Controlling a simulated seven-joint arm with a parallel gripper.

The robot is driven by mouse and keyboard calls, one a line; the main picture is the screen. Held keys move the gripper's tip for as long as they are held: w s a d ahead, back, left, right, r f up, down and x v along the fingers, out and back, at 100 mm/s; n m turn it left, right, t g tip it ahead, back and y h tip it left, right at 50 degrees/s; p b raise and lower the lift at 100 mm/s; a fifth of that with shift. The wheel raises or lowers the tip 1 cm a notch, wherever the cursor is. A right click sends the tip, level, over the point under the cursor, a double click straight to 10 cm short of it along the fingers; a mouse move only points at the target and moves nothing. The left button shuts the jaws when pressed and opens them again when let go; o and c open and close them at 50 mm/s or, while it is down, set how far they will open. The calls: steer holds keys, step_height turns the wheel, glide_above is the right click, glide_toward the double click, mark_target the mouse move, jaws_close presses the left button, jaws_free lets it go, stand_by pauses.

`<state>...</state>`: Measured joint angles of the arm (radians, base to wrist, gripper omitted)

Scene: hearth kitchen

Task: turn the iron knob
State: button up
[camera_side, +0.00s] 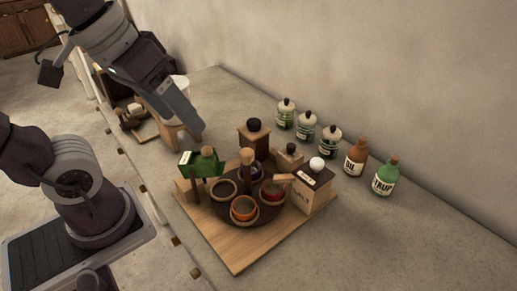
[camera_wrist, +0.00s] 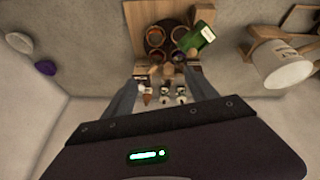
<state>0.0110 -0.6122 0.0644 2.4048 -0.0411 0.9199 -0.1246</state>
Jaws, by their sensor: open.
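I cannot tell for certain which knob is iron. A round black knob (camera_side: 254,124) sits on a dark brown box (camera_side: 253,141) at the back of a wooden board (camera_side: 238,256). A smaller dark knob (camera_side: 291,147) tops a little box to its right. A white knob (camera_side: 316,163) tops the salt box (camera_side: 311,192), and a wooden knob (camera_side: 208,152) is by the green box (camera_side: 190,164). My gripper (camera_side: 196,130) hangs above and left of the board, apart from every knob. In the wrist view my gripper (camera_wrist: 160,84) has its fingers spread, with nothing held.
A dark round tray with several small bowls (camera_side: 244,208) and a wooden post (camera_side: 247,158) stands mid-board. Several lidded jars (camera_side: 306,127), a brown bottle (camera_side: 355,157) and a green bottle (camera_side: 386,177) line the wall. A white bucket (camera_wrist: 281,65) stands on a wooden stand. The counter's right is clear.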

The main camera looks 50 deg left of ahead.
steer(key=w+a+n, duration=0.1)
steer(key=w+n, duration=0.1)
steer(key=w, duration=0.1)
steer(key=w+a+n+g, duration=0.1)
steer(key=w+n, duration=0.1)
steer(key=w, duration=0.2)
steer(key=w+a+n+g, duration=0.1)
steer(key=w+n, duration=0.2)
steer(key=w, duration=0.1)
steer(key=shift+a+h, duration=0.1)
steer(key=shift+h, duration=0.3)
steer(key=shift+c, duration=0.2)
steer(key=n+g+y, duration=0.1)
steer(key=n+g, duration=0.2)
steer(key=n, duration=0.8)
glide_above(254, 121)
step_height(254, 121, down, 12)
steer(key=shift+r, duration=0.2)
step_height(254, 121, down, 7)
steer(key=shift+r, duration=0.15)
steer(key=shift+f, duration=0.3)
steer(key=shift+c, duration=0.5)
jaws_close()
